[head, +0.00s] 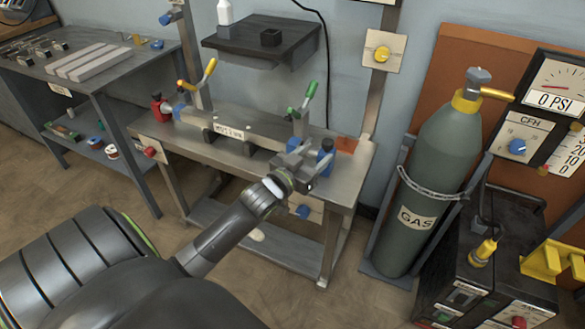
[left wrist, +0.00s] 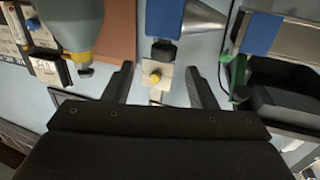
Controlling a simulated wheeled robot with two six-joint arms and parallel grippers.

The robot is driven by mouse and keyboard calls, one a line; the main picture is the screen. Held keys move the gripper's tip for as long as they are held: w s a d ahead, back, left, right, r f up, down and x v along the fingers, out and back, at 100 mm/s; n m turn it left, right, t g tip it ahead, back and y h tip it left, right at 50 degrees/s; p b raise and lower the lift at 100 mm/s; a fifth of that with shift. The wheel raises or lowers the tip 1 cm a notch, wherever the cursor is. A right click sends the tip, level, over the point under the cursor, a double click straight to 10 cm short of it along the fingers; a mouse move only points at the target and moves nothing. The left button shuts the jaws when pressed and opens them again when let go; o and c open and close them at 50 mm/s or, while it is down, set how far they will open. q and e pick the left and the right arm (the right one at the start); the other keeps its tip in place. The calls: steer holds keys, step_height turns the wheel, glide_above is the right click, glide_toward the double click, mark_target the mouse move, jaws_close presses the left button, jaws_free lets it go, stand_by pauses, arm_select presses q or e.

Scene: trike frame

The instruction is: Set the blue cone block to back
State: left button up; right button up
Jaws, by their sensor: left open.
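The blue cone block (head: 325,160) is at the right end of the trike-frame fixture on the metal bench (head: 345,185). In the left wrist view the blue cone block (left wrist: 165,18) shows its grey cone (left wrist: 204,20) pointing right, toward a second blue block (left wrist: 263,32) on a grey bar. My left gripper (head: 300,165) is open beside the block in the head view, partly covering that end of the fixture. In the left wrist view its two fingers (left wrist: 160,85) are spread, with the block beyond the gap. I cannot tell whether they touch it. My right gripper is not in view.
A green-handled clamp (head: 308,98) and a yellow-handled clamp (head: 205,75) stand on the fixture. A chained gas cylinder (head: 438,170) stands right of the bench. A dark shelf (head: 262,40) is on the wall behind. Open floor (head: 110,190) lies left of the bench.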

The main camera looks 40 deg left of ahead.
arm_select(q)
steer(key=s+p, duration=0.1)
steer(key=s, duration=0.7)
steer(key=shift+s, duration=0.35)
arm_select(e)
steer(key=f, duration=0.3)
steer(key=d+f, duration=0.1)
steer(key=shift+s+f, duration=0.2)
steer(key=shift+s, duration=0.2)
arm_select(q)
steer(key=shift+a, duration=0.1)
